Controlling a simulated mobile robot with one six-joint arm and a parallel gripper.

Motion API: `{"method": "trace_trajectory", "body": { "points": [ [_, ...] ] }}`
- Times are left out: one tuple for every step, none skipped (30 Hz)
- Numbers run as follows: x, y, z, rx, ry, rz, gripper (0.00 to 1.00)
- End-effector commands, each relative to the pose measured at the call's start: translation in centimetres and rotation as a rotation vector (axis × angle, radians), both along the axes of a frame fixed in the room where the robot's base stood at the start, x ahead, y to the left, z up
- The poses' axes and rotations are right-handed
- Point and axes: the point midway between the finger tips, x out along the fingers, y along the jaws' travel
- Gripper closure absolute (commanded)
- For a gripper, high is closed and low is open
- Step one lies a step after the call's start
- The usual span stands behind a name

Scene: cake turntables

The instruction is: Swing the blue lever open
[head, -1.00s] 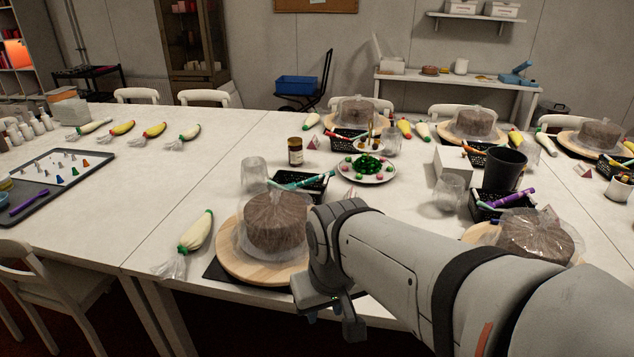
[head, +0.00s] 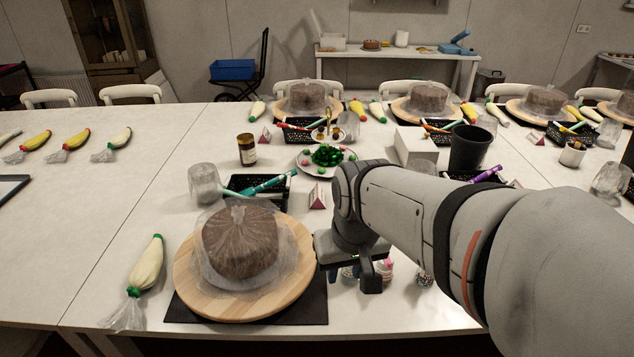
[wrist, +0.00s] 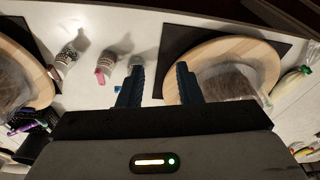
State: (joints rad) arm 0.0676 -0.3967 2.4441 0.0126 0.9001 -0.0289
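No part that I can surely call a blue lever shows. A blue device with a raised, slanted part (head: 456,43) stands on the back bench in the head view, far from my gripper; it is too small to tell whether it has a lever. My gripper (wrist: 158,82) is open and empty in the wrist view, its two dark blue fingers apart. In the head view my gripper (head: 362,276) hangs over the near table, just right of the wooden turntable (head: 190,285) with a wrapped brown cake (head: 240,243).
A black mat (head: 310,305) lies under the turntable, and a piping bag (head: 147,265) lies left of it. Small sprinkle jars (wrist: 105,66) stand near my fingers. A black basket (head: 265,188), a dark cup (head: 470,147) and a white box (head: 415,146) stand behind. The left table is mostly clear.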

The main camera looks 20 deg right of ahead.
Motion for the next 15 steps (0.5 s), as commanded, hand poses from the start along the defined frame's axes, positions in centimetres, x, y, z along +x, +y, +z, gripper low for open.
{"method": "trace_trajectory", "body": {
  "points": [
    [1.4,-1.4,0.2,0.006,0.018,-0.057,0.68],
    [2.3,-1.8,0.2,0.009,0.029,-0.086,0.68],
    [3.6,-2.6,0.2,0.014,0.042,-0.131,0.68],
    [4.7,-3.1,0.1,0.017,0.054,-0.167,0.68],
    [5.7,-3.8,0.0,0.02,0.065,-0.204,0.68],
    [7.2,-4.7,-0.2,0.025,0.079,-0.254,0.68],
    [8.2,-5.4,-0.4,0.028,0.09,-0.292,0.68],
    [9.2,-6.1,-0.7,0.031,0.101,-0.328,0.68],
    [10.4,-7.1,-1.1,0.035,0.114,-0.376,0.68],
    [11.3,-7.8,-1.5,0.038,0.123,-0.41,0.68],
    [12.1,-8.5,-1.9,0.041,0.132,-0.443,0.68],
    [13.1,-9.5,-2.4,0.045,0.143,-0.484,0.68],
    [13.8,-10.1,-2.8,0.048,0.15,-0.511,0.68],
    [14.4,-10.7,-3.2,0.049,0.158,-0.538,0.68],
    [15.0,-11.5,-3.7,0.052,0.166,-0.569,0.68]
  ]
}}
